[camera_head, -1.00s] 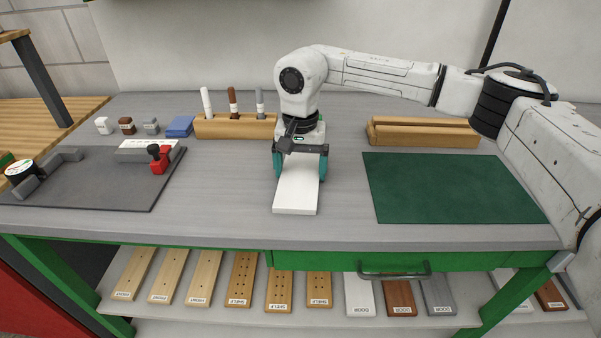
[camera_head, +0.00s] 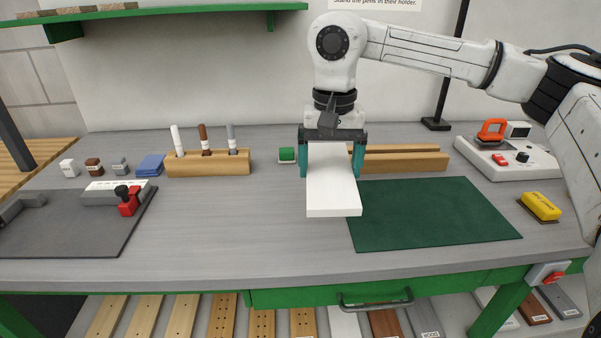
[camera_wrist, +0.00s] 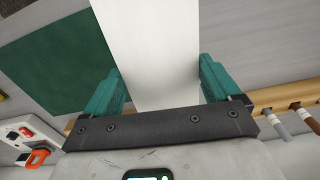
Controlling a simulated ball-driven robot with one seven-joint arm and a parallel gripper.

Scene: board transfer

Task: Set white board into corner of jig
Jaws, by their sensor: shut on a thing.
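The white board (camera_head: 333,190) is a long flat piece held in my gripper (camera_head: 331,168); the teal fingers are shut on its two long sides. It is raised above the table, and its near end sticks out toward the front. In the wrist view the white board (camera_wrist: 150,50) runs between the teal fingers of my gripper (camera_wrist: 160,85). What looks like the jig is a dark grey plate (camera_head: 75,240) at the left. It has a grey corner block (camera_head: 20,207), cut off by the picture edge, a pale bar (camera_head: 100,192) and a red clamp (camera_head: 128,205).
A wooden pen holder (camera_head: 205,163) with pens stands between jig and gripper, toward the back. A green mat (camera_head: 435,213) lies right of the board. A grooved wooden block (camera_head: 405,160) is behind it. A white device (camera_head: 505,158) and yellow sponge (camera_head: 541,206) are right. The front middle table is clear.

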